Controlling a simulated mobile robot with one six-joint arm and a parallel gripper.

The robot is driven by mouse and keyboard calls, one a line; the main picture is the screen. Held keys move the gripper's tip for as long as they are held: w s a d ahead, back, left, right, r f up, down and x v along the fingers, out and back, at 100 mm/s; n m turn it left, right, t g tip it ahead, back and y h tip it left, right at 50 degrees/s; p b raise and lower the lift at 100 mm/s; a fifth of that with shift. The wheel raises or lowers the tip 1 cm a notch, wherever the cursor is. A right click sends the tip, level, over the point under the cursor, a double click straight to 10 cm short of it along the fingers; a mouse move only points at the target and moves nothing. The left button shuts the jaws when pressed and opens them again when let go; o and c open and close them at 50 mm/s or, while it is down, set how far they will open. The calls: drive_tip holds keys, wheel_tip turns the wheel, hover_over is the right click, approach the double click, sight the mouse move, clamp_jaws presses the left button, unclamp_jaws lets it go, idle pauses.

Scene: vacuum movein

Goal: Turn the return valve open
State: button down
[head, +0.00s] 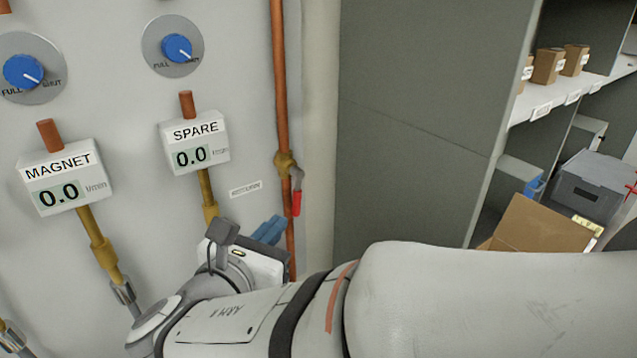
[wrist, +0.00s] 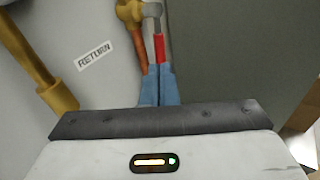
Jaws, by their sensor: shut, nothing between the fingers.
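The return valve (head: 287,165) is a brass body on a vertical copper pipe (head: 281,80), with a short lever that has a red grip (head: 296,202) pointing down. In the wrist view the brass body (wrist: 130,12) is at the top, and the red grip (wrist: 160,47) hangs just beyond my fingertips. A RETURN label (wrist: 94,56) is on the panel to its left. My gripper (head: 272,228) has blue fingers, shut together, below and left of the red grip in the head view. In the wrist view my gripper (wrist: 158,68) has its tips at the grip's lower end; whether they touch is unclear.
MAGNET (head: 65,178) and SPARE (head: 195,142) meters, both reading 0.0, and blue knobs (head: 177,48) are on the panel at left. A brass pipe (wrist: 35,65) is left of my fingers. A grey cabinet side (head: 420,120) and shelves with boxes stand at right.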

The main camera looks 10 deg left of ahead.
sight(295, 205)
drive_tip(key=shift+w+d+f+p, duration=0.15)
drive_tip(key=shift+w+d+p, duration=0.05)
drive_tip(key=shift+w, duration=1)
drive_tip(key=shift+w+d+f+p, duration=0.1)
drive_tip(key=shift+w+d+p, duration=0.1)
drive_tip(key=shift+w, duration=0.95)
